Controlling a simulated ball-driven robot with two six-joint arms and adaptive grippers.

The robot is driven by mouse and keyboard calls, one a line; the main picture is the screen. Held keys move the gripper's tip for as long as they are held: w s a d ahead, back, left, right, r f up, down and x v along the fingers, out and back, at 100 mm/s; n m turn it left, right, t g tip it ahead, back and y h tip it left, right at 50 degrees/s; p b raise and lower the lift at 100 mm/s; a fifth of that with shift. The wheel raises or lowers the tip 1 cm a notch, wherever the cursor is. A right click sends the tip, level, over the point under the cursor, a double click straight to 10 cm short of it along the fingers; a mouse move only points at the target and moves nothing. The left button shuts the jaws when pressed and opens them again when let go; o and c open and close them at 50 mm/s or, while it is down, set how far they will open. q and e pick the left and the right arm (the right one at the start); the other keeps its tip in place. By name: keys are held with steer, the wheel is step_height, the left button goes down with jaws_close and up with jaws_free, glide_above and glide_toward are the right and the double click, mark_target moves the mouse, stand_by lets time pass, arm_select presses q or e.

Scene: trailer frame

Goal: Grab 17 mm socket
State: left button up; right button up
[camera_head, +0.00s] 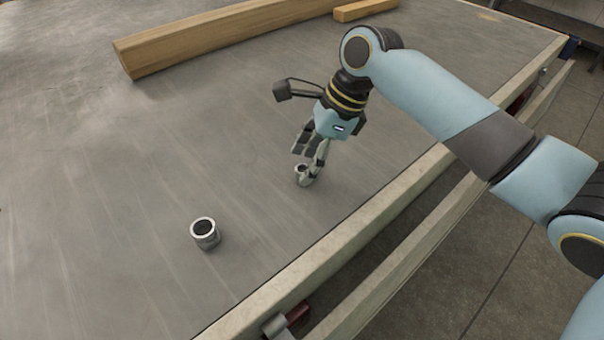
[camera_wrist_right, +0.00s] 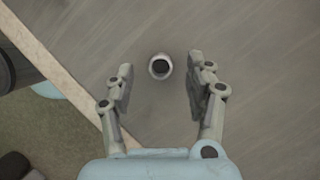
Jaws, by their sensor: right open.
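A small metal socket (camera_head: 300,169) stands upright on the grey trailer bed, beneath my right gripper (camera_head: 307,160). It also shows in the right wrist view (camera_wrist_right: 160,67), between the two spread fingertips and a little ahead of them, with a gap on either side. My right gripper is open and empty, pointing down. A larger-looking socket (camera_head: 205,233) stands apart, nearer the camera and to the left, with its dark opening up. No size marking is legible on either socket. My left gripper is not in view.
A long wooden beam (camera_head: 215,38) and a shorter wood block (camera_head: 366,9) lie at the back of the trailer bed (camera_head: 110,190). The pale frame rail (camera_head: 375,212) edges the bed on the right, with floor beyond. The left of the bed is clear.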

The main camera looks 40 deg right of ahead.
mark_target(302, 168)
steer(key=x, duration=0.3)
steer(key=shift+b, duration=0.35)
steer(key=shift+c, duration=0.4)
jaws_close()
steer(key=shift+r, duration=0.1)
